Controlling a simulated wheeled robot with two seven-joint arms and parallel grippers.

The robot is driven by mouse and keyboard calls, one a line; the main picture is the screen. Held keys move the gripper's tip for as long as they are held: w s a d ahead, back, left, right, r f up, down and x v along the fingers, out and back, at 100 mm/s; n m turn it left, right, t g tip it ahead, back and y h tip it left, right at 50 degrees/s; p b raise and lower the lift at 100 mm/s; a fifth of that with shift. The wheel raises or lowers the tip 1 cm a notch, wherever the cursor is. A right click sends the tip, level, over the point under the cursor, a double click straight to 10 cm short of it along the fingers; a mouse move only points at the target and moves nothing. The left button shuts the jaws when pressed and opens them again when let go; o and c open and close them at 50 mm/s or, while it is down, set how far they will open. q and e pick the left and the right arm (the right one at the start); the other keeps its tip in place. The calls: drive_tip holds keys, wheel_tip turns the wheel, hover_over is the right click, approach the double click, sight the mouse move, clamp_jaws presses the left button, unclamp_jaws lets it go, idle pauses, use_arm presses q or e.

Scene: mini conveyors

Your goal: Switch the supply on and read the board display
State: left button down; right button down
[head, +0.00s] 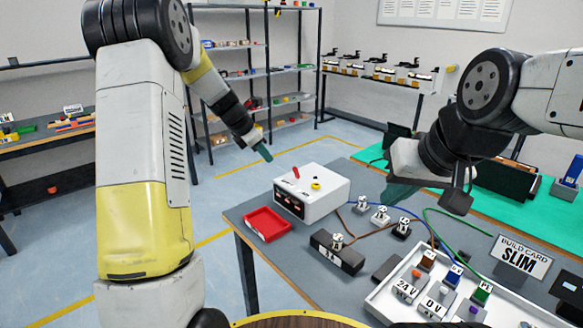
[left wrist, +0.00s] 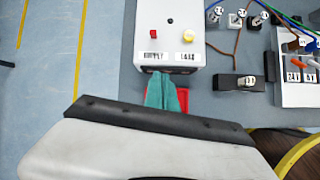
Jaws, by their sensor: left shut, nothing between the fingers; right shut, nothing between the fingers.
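The white supply box (head: 322,198) stands on the grey table, with a red switch (head: 296,173) and a yellow knob (head: 316,185) on top. Its front bears dark display windows (head: 289,205); any digits are too small to read. The left wrist view shows the box (left wrist: 171,48), red switch (left wrist: 153,33) and yellow knob (left wrist: 188,36) from above. My left gripper (head: 265,154) is shut and empty, left of and above the box; in the left wrist view its teal fingers (left wrist: 162,92) overlap the red tray. My right gripper (head: 400,193) is shut and empty above the table's right part.
A red tray (head: 267,224) lies in front of the box. A black block (head: 336,254), small terminals (head: 380,216) and coloured wires lie to the right. A white tray (head: 376,302) holds labelled parts. Shelves stand behind.

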sight(296, 173)
use_arm(q)
drive_tip(key=w+f+n, duration=0.2)
drive_tip(key=f, duration=0.1)
drive_tip(key=shift+w+a+f, duration=0.15)
drive_tip(key=shift+w, duration=0.2)
drive_tip(key=x, duration=1)
drive_tip(key=shift+f, duration=0.2)
drive_tip(key=shift+w+d+r, duration=0.3)
drive_tip(key=shift+w+d, duration=0.1)
drive_tip(key=shift+d, duration=0.1)
drive_tip(key=shift+w+d+r, duration=0.35)
drive_tip(key=shift+w+d, duration=0.05)
drive_tip(key=shift+d, duration=0.1)
drive_tip(key=shift+w+d+r, duration=0.25)
drive_tip(key=shift+w+d, duration=0.15)
drive_tip(key=shift+w, duration=0.05)
